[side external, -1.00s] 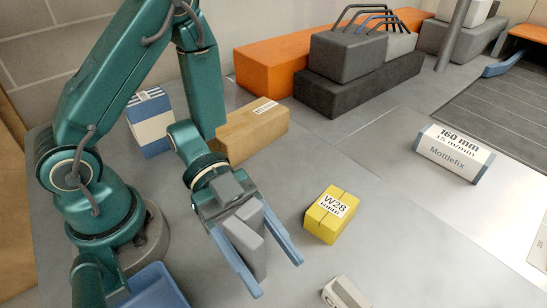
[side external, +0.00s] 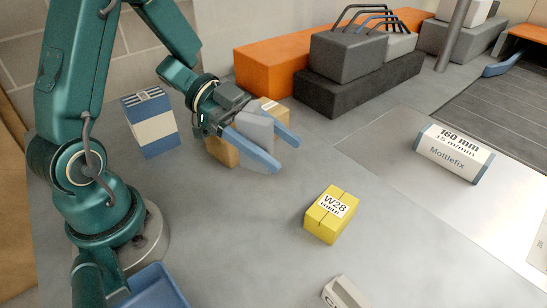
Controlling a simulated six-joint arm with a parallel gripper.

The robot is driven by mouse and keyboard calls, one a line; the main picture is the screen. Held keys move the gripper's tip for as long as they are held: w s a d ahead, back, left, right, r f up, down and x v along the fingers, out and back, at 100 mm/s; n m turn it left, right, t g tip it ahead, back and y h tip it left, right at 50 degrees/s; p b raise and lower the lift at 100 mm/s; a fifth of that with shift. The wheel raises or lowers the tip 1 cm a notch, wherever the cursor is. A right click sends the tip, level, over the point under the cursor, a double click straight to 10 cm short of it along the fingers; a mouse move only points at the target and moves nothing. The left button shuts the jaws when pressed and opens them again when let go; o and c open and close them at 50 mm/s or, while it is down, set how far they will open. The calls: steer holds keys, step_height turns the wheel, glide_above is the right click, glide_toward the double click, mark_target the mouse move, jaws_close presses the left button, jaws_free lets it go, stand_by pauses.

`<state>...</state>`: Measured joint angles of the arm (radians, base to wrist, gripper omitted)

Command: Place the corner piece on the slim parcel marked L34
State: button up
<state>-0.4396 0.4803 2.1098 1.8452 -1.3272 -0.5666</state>
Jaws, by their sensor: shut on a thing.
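My gripper (side external: 287,156) has two blue fingers shut on a grey angled block, which looks like the corner piece (side external: 256,140). It is held up in front of a brown cardboard box (side external: 222,152) and hides much of it. Part of a white label shows on the brown box beyond the fingers, too small to read. No marking L34 can be read in the side external view. A small pale box (side external: 345,293) is cut off by the bottom edge, with only part of its dark print showing.
A yellow box marked W28 (side external: 331,215) sits on the grey table (side external: 410,245). A blue-and-white box (side external: 151,125) stands left of my gripper. A blue tray (side external: 152,287) is at the lower left. A Mottlefix box (side external: 454,153) is at right. Orange (side external: 265,68) and dark blocks (side external: 350,88) stand behind.

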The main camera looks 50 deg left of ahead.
steer(key=w+a+r+n+t+y, duration=0.2)
steer(key=w+a+n+t+y, duration=0.35)
steer(key=a, duration=0.35)
steer(key=w+a+r+n+t+y, duration=0.3)
steer(key=w+a+n+t+y, duration=0.15)
steer(key=a+n+y, duration=0.35)
steer(key=shift+w+a+f+m+g+h, duration=0.15)
steer(key=shift+f+h, duration=0.25)
steer(key=shift+f, duration=0.9)
steer(key=shift+s+a+f+m+g+h, duration=0.1)
steer(key=shift+a+f+m+h, duration=0.25)
steer(key=shift+f, duration=0.9)
steer(key=shift+w+a+f+m+g+h, duration=0.15)
steer(key=shift+f+h, duration=0.35)
steer(key=shift+f, duration=0.8)
steer(key=shift+f, duration=0.1)
steer(key=o, duration=1.3)
steer(key=shift+v, duration=3.85)
steer(key=shift+d, duration=0.1)
